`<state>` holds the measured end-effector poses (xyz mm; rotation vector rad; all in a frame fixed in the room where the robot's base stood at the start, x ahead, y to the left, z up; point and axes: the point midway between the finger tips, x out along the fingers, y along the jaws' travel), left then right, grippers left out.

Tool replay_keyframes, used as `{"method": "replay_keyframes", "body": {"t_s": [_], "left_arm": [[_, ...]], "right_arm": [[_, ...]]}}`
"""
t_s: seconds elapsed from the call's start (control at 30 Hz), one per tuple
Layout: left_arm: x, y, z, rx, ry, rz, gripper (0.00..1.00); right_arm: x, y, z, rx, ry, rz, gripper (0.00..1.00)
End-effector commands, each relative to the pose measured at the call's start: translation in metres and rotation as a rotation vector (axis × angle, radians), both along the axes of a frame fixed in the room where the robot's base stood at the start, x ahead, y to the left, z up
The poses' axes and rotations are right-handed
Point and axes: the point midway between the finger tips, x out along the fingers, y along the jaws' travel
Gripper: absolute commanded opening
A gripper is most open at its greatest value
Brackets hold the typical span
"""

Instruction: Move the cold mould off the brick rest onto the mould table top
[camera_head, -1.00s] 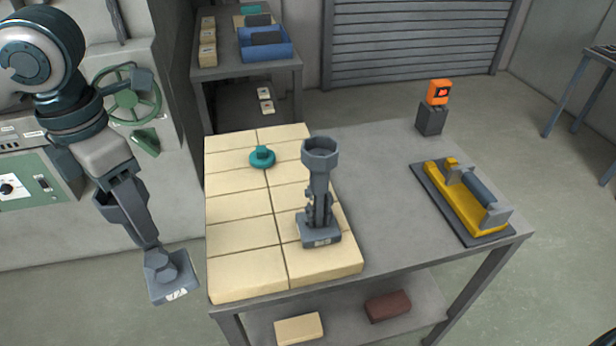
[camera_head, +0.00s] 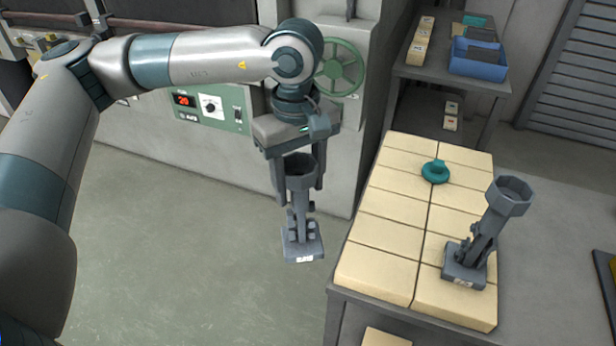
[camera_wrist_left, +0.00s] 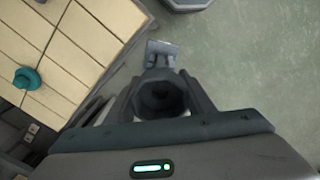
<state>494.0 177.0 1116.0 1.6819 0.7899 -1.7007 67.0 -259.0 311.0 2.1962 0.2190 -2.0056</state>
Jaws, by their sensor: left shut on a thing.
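My left gripper (camera_head: 297,190) is shut on a grey mould (camera_head: 302,238) with a cup-shaped top and a square base with a white label. It hangs upright in the air, just left of the brick rest (camera_head: 375,275). In the left wrist view the held mould (camera_wrist_left: 160,95) is seen from above, its dark cup mouth between the fingers. A second, similar grey mould (camera_head: 484,240) stands on the front right part of the brick rest, clear of the gripper. The mould table top (camera_head: 550,270) is bare grey to the right. My right gripper is not in view.
A teal knobbed piece (camera_head: 435,172) sits on the bricks further back. Behind the held mould is a grey cabinet with a green handwheel (camera_head: 341,67) and control panel (camera_head: 213,108). A shelf with a blue bin (camera_head: 478,60) stands at the back.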

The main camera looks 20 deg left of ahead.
Motion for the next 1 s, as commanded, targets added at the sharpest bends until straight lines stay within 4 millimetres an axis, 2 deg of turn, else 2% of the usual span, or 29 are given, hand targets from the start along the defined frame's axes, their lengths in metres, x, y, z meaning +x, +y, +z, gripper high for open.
{"method": "replay_keyframes", "body": {"t_s": [0.4, 0.6, 0.8, 1.0], "left_arm": [[0.008, 0.017, -0.027, 0.005, -0.008, -0.553, 0.0], [0.01, 0.024, -0.038, 0.009, -0.01, -0.763, 0.0], [0.011, 0.026, -0.042, 0.01, -0.011, -0.868, 0.0], [0.012, 0.027, -0.043, 0.012, -0.011, -0.885, 0.0]], "right_arm": [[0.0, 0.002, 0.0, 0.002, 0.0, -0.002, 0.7], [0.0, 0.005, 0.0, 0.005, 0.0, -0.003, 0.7], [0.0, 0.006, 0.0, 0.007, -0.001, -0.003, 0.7], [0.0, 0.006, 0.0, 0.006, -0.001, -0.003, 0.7]]}}
